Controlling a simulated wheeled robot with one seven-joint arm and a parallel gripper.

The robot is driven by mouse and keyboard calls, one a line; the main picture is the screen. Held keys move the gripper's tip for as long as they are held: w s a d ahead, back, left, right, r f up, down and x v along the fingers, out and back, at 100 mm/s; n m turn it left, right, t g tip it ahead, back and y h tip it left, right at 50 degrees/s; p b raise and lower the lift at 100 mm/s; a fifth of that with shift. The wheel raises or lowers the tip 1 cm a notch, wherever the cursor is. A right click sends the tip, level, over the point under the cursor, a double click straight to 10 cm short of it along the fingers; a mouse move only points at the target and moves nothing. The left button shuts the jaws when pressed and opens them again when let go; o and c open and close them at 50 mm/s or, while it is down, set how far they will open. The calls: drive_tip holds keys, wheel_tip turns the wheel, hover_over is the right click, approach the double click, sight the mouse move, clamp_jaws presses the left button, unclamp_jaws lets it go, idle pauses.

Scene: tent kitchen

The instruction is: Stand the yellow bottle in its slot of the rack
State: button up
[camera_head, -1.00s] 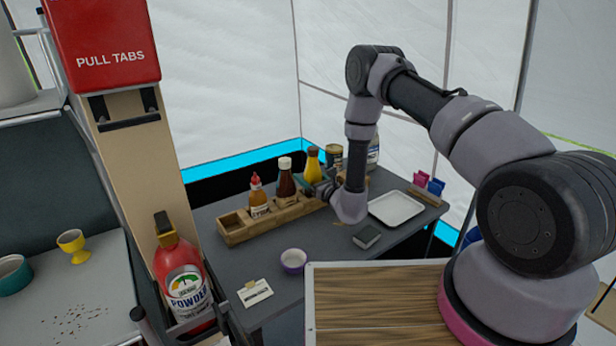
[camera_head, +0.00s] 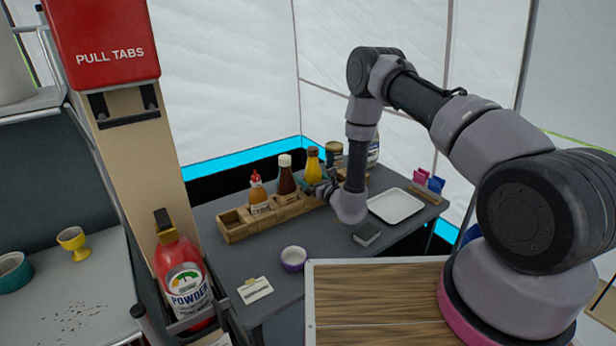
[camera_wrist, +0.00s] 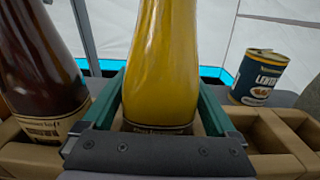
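The yellow bottle (camera_head: 312,168) stands about upright at the right part of the wooden rack (camera_head: 236,234). In the wrist view the yellow bottle (camera_wrist: 160,70) fills the middle, between the green fingers of my gripper (camera_wrist: 163,95). The fingers lie against its two sides. My gripper (camera_head: 318,189) is partly hidden by my arm in the head view. The bottle's base is hidden behind the gripper, so I cannot tell how deep it sits in a slot. The dark brown bottle (camera_wrist: 38,65) stands in the rack to its left, and an empty compartment (camera_wrist: 265,140) shows to its right.
A red-capped sauce bottle (camera_head: 258,195) also stands in the rack. A can (camera_wrist: 260,78) is behind the rack at right. A white tray (camera_head: 396,206), a dark block (camera_head: 366,234) and a purple-white bowl (camera_head: 293,259) are on the table in front.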

wheel_tip(320, 180, up, 10)
drive_tip(key=shift+f, duration=0.1)
wheel_tip(320, 180, up, 18)
drive_tip(key=n+g+y, duration=0.6)
drive_tip(key=n, duration=0.2)
hover_over(308, 150)
drive_tip(key=s+a, duration=0.1)
drive_tip(key=a, duration=0.3)
drive_tip(key=s+d+r+n+g, duration=0.1)
drive_tip(key=s+r+n+g, duration=0.65)
drive_tip(key=s+r, duration=0.4)
drive_tip(key=s+d+r+n+h, duration=0.3)
drive_tip(key=s+d+n+h, duration=0.25)
drive_tip(key=s+d, duration=0.4)
drive_tip(key=s+d+r+n+t+h, duration=0.2)
drive_tip(key=s+d+h, duration=0.2)
drive_tip(key=d, duration=0.4)
drive_tip(key=s+d+r+n+t+h, duration=0.2)
drive_tip(key=s+d, duration=0.4)
drive_tip(key=d, duration=0.3)
drive_tip(key=shift+s+t+h, duration=0.2)
drive_tip(key=shift+t+h, duration=0.65)
drive_tip(key=shift+h, duration=0.4)
